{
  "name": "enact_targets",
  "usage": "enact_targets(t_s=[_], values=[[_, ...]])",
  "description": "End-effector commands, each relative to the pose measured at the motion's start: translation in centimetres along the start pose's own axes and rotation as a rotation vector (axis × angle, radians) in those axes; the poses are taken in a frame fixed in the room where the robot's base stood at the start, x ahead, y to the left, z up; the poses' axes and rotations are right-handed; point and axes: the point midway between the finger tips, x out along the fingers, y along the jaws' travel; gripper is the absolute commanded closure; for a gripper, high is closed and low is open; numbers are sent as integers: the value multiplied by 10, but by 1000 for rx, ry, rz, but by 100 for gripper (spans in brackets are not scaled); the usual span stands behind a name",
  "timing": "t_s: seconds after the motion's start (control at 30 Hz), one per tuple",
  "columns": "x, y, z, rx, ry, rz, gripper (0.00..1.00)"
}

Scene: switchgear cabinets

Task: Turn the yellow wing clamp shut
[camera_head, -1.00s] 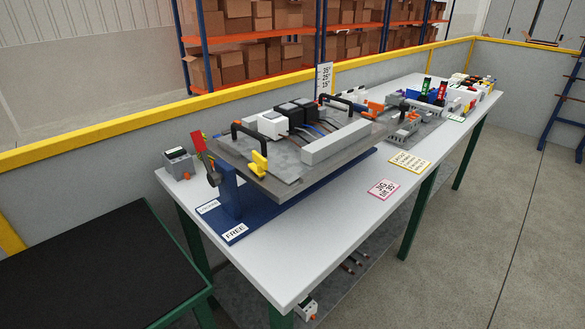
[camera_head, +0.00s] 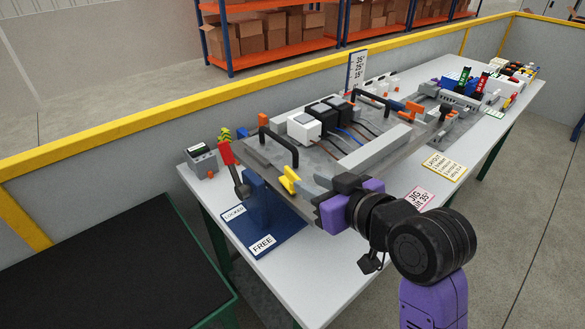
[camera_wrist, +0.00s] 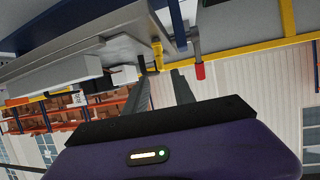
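The yellow wing clamp (camera_head: 289,179) sits at the near left edge of the tilted grey jig plate (camera_head: 318,172), beside a black handle. In the wrist view the yellow clamp (camera_wrist: 157,55) shows just beyond the fingertips, roughly in line with the gap between them. My gripper (camera_head: 322,200) is at the plate's near edge, a little right of the clamp in the head view and apart from it. In the wrist view my gripper (camera_wrist: 159,76) has its two fingers spread with nothing between them. The fingertips are partly hidden in the head view.
A red lever (camera_head: 226,153) stands left of the plate; its red end (camera_wrist: 200,72) is close right of my fingers in the wrist view. A blue base (camera_head: 262,220) with LOCKED and FREE labels sits below. A grey meter box (camera_head: 202,160) stands behind left.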

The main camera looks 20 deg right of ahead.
Motion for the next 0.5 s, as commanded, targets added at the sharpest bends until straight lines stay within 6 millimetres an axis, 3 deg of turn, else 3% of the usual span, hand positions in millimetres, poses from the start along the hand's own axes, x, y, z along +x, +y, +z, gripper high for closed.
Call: enact_targets(t_s=[0.17,0.5], values=[[8,-2,-6,-1,-18,-15,69],[58,-3,-4,0,-18,-14,69]])
